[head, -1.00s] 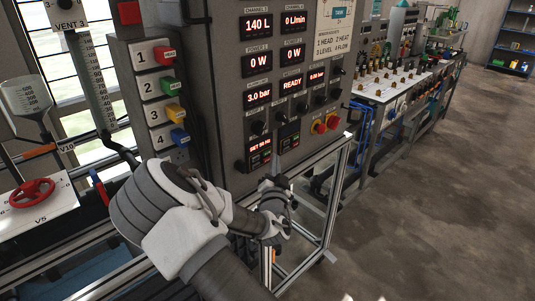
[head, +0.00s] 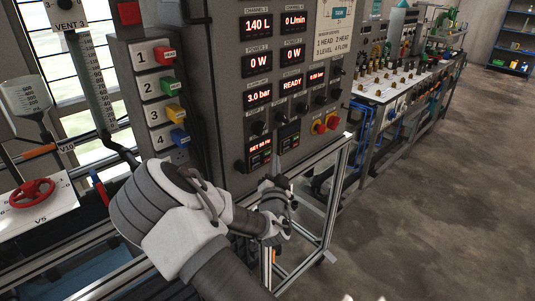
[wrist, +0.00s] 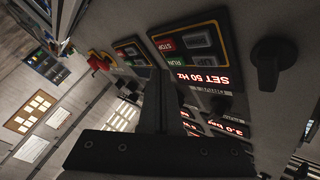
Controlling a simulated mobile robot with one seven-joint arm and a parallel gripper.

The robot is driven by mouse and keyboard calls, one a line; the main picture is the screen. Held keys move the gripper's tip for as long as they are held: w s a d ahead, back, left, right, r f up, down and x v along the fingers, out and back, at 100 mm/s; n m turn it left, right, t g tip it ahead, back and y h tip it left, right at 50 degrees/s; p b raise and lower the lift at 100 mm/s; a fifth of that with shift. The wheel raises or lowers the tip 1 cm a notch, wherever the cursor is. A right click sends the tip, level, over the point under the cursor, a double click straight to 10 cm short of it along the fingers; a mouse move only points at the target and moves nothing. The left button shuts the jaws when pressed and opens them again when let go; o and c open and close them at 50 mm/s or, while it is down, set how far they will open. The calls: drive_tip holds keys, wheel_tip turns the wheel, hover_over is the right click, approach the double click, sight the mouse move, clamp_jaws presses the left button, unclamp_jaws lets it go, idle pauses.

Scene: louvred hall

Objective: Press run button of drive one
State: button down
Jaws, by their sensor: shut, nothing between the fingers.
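The drive unit with the lit "SET 50 Hz" display (head: 259,148) sits low on the grey cabinet. It looks like drive one, but I cannot read its number. It fills the upper middle of the wrist view (wrist: 208,77), with a red STOP button (wrist: 167,44) and a green RUN button (wrist: 184,79). My gripper (head: 279,183) is below the drives in the head view. In the wrist view my gripper (wrist: 161,76) is shut and empty, its tips close beside the green button. I cannot tell whether they touch it.
A second drive (head: 289,135) with a dark display is just right of the first. Black knobs (wrist: 278,58) stick out from the panel. An aluminium frame (head: 332,195) stands below. The floor at right is clear.

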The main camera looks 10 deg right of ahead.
idle(0.7)
drive_tip(key=shift+w+a+b, duration=0.25)
drive_tip(key=shift+w+b, duration=0.1)
drive_tip(key=shift+b, duration=0.05)
drive_tip(key=shift+w+a, duration=0.25)
drive_tip(key=shift+w, duration=0.05)
idle(0.8)
drive_tip(key=shift+s+d+b, duration=0.1)
drive_tip(key=shift+b, duration=0.25)
drive_tip(key=shift+s+d, duration=0.35)
drive_tip(key=shift+s, duration=0.15)
drive_tip(key=shift+s+d+b, duration=0.4)
drive_tip(key=shift+s+d, duration=0.35)
drive_tip(key=shift+s, duration=0.3)
drive_tip(key=shift+s+d+b, duration=0.4)
drive_tip(key=shift+s+d, duration=0.35)
drive_tip(key=shift+s, duration=0.25)
